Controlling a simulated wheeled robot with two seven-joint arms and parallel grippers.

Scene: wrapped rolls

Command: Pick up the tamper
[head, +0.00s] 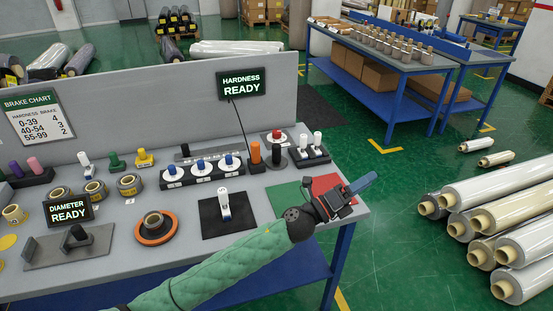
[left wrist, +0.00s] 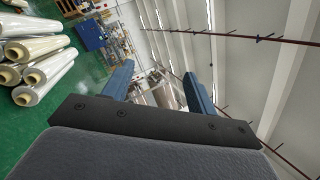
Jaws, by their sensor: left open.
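No object is labelled as the tamper, and I cannot tell for sure which one it is. A black knobbed piece (head: 75,238) stands on a grey plate at the left of the bench. A white handheld tool (head: 224,205) stands on a black mat (head: 211,222) near the middle. An orange cylinder (head: 255,152) and a dark post (head: 276,157) stand at the back. My left gripper (head: 362,184) is past the bench's right end, away from these. In the left wrist view its blue fingers (left wrist: 158,92) are apart with nothing between them. My right gripper is not in view.
Dial blocks (head: 202,172), an orange-rimmed ring (head: 156,228) and green and red mats (head: 325,184) occupy the bench (head: 185,268). A grey partition (head: 150,107) runs behind. Wrapped rolls (head: 500,210) lie on the floor at right. A blue-framed table (head: 385,60) stands beyond.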

